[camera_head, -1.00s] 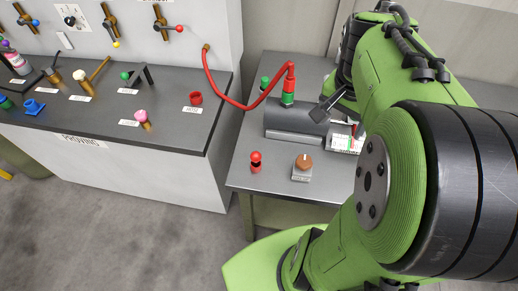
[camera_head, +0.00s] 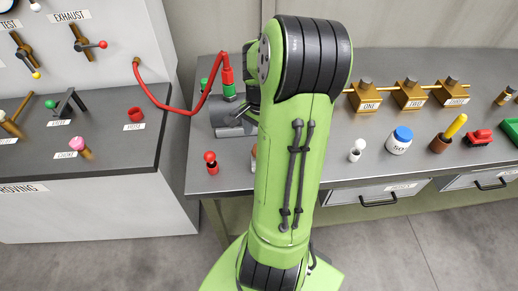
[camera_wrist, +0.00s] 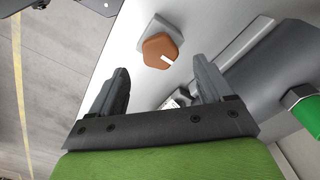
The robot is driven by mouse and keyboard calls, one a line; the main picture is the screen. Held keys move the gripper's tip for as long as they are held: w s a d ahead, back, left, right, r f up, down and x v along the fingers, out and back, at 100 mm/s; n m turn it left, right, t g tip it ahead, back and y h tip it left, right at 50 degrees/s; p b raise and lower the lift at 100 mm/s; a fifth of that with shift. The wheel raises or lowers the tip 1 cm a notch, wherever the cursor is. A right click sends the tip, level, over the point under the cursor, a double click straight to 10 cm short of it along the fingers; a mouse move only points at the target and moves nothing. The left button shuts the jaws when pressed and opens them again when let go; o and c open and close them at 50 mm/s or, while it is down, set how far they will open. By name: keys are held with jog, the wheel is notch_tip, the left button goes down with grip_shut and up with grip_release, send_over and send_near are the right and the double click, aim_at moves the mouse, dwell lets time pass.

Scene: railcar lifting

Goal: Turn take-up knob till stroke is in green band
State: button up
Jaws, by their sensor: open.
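The take-up knob is an orange-brown, many-sided knob (camera_wrist: 158,49) with a white mark, on a light grey block. In the wrist view it lies beyond the fingertips, roughly in line with the gap between them. My gripper (camera_wrist: 161,66) is open and empty, its two dark fingers apart from the knob. In the head view my arm hides the gripper and nearly all of the knob. The grey cylinder (camera_head: 235,130) stands behind the arm and also shows in the wrist view (camera_wrist: 275,75). The stroke scale's green band cannot be read now.
A red hose (camera_head: 165,107) runs from the left panel to a red and green fitting (camera_head: 228,82) at the cylinder. A small red post (camera_head: 211,162) stands at the table's front left. Brass blocks (camera_head: 411,97), a blue-lidded jar (camera_head: 399,140) and other items fill the right.

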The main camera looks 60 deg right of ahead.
notch_tip(320, 180, down, 6)
jog(key=shift+r+b, duration=0.1)
jog(key=shift+b, duration=0.35)
jog(key=c, duration=1)
jog(key=shift+c, duration=0.2)
